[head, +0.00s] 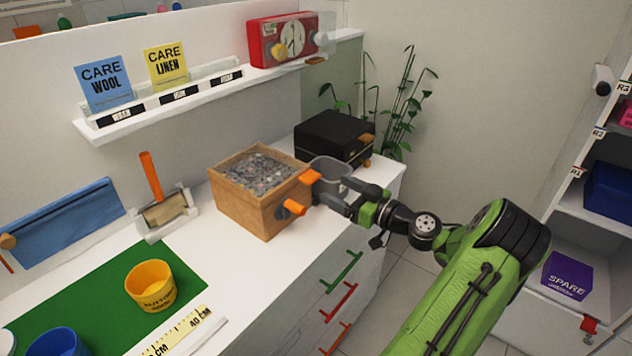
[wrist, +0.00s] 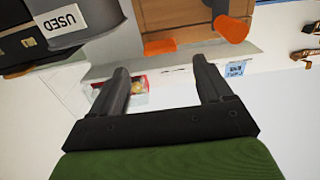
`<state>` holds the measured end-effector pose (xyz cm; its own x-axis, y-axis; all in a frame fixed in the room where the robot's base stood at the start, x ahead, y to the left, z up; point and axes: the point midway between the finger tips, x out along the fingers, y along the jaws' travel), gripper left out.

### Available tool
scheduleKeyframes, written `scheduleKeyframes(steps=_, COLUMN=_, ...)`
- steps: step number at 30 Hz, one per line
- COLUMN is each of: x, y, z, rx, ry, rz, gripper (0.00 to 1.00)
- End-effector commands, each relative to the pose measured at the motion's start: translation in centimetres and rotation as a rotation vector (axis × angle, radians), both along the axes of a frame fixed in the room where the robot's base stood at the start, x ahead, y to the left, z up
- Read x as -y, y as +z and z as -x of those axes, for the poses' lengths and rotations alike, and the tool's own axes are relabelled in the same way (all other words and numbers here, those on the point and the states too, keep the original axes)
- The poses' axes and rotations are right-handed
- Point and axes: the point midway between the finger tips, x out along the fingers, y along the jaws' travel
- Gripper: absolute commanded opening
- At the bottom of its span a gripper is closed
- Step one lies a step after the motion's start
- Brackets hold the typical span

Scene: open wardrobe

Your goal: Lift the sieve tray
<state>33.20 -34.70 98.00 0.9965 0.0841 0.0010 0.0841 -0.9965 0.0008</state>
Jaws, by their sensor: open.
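The sieve tray seems to be the top of a wooden box (head: 243,205) on the white counter, filled with grey speckled grains (head: 258,172). An orange tab (head: 309,177) sticks out at its upper right edge, and an orange knob (head: 294,207) is on its front. In the wrist view, the wooden side (wrist: 178,22) shows beyond the fingers with the orange tab (wrist: 160,47) and knob (wrist: 232,28). My gripper (head: 326,192) is open and empty, just right of the box; its two fingers (wrist: 158,68) point toward the tab. I see no contact.
A grey bin (head: 332,170) labelled USED in the wrist view (wrist: 75,22) stands close behind my gripper. A black box (head: 335,136) stands behind it. A brush in a holder (head: 165,212), a yellow cup (head: 150,286) and a green mat (head: 105,290) lie left. A shelf (head: 160,112) runs above.

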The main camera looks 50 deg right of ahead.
Motion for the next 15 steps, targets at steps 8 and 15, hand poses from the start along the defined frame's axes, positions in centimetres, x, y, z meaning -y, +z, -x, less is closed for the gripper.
scheduleKeyframes(steps=8, x=-0.6, y=-0.1, z=-6.0, rx=-0.001, ry=0.003, rz=0.001, gripper=0.79)
scheduleKeyframes(steps=15, x=-0.6, y=0.0, z=-7.3, rx=-0.001, ry=0.000, rz=-0.001, gripper=0.79)
